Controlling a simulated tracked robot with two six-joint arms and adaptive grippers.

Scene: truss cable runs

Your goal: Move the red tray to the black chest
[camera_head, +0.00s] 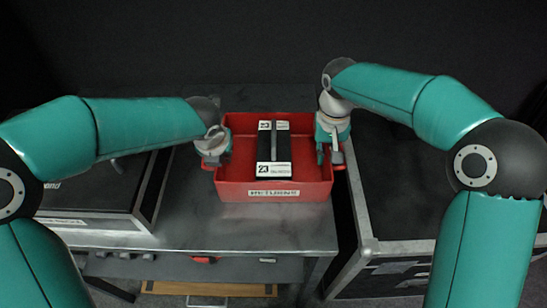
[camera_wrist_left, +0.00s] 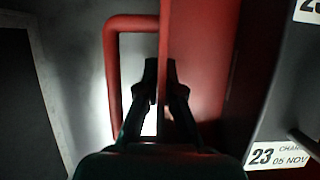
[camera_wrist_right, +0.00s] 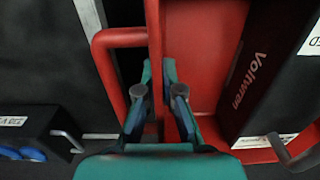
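The red tray (camera_head: 310,189) is in the middle of the steel bench, close to its right edge. I cannot tell whether it rests on the bench or is slightly raised. It holds a black case (camera_head: 273,150) with "23" labels. My left gripper (camera_head: 214,162) is at the tray's left side; in the left wrist view its fingers (camera_wrist_left: 162,80) close on the tray wall beside the handle. My right gripper (camera_head: 329,158) is at the right side; in the right wrist view its fingers (camera_wrist_right: 157,80) close on that wall beside the handle. A large black chest (camera_head: 410,205) with metal edges stands at right.
A lower black case (camera_head: 90,200) with metal trim lies on the bench at left. Bare bench (camera_head: 245,232) shows in front of the tray. A small dark object with a metal handle and blue parts (camera_wrist_right: 35,145) shows at the right wrist view's lower left.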

